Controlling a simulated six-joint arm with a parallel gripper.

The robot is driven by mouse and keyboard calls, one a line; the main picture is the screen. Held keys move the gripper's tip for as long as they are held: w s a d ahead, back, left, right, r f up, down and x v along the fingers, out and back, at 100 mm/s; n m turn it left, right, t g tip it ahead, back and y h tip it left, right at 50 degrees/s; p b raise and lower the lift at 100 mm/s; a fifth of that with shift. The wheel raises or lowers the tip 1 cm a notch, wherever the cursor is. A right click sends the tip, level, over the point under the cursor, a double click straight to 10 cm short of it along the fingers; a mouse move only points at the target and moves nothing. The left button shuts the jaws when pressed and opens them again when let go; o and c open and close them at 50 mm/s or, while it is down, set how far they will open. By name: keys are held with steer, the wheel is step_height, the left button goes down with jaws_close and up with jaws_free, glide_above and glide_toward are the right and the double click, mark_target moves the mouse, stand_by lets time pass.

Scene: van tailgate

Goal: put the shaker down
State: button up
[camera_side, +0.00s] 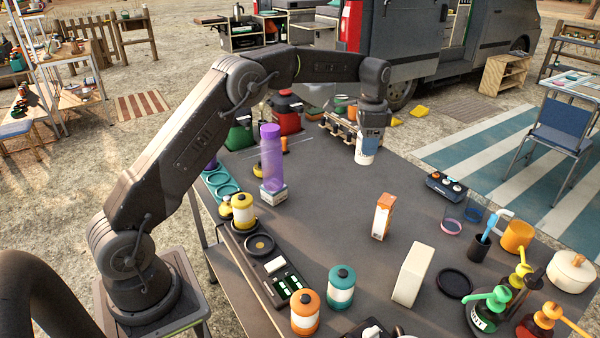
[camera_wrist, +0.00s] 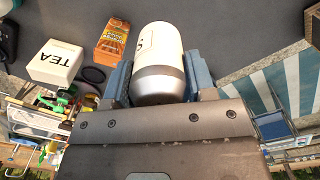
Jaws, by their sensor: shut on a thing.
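The shaker (camera_wrist: 158,62) is a white cylinder with a grey metallic rounded end, seen between the blue fingers in the wrist view. In the side view the shaker (camera_side: 364,156) shows as a small white body under my gripper (camera_side: 369,138), roughly upright over the far part of the dark table (camera_side: 330,185). My gripper (camera_wrist: 160,75) is shut on the shaker, one finger on each side. Whether the shaker's lower end touches the table I cannot tell.
An orange carton (camera_side: 383,216) and a white tea box (camera_side: 413,275) stand nearer. A black device with knobs (camera_side: 447,186) is to the right. A purple bottle (camera_side: 271,157) on a small box stands left. The table between the bottle and the orange carton is clear.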

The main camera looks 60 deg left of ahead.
steer(key=s+a+n, duration=0.3)
steer(key=s+a, duration=0.2)
steer(key=a, duration=0.5)
steer(key=s+a+n, duration=0.3)
steer(key=s+a, duration=0.1)
steer(key=a, duration=0.7)
steer(key=s+a+n, duration=0.2)
steer(key=s+a, duration=0.3)
steer(key=a, duration=0.5)
steer(key=w+d+f, duration=0.2)
steer(key=w+f, duration=0.1)
steer(key=f, duration=0.1)
steer(key=w+d+f, duration=0.2)
steer(key=w+f, duration=0.2)
steer(key=w+d+f, duration=0.2)
steer(key=w+f, duration=0.1)
steer(key=f, duration=0.1)
steer(key=shift+w+f, duration=0.15)
steer(key=shift+f, duration=1.85)
steer(key=shift+f, duration=0.15)
steer(key=o, duration=0.9)
steer(key=shift+o, duration=0.2)
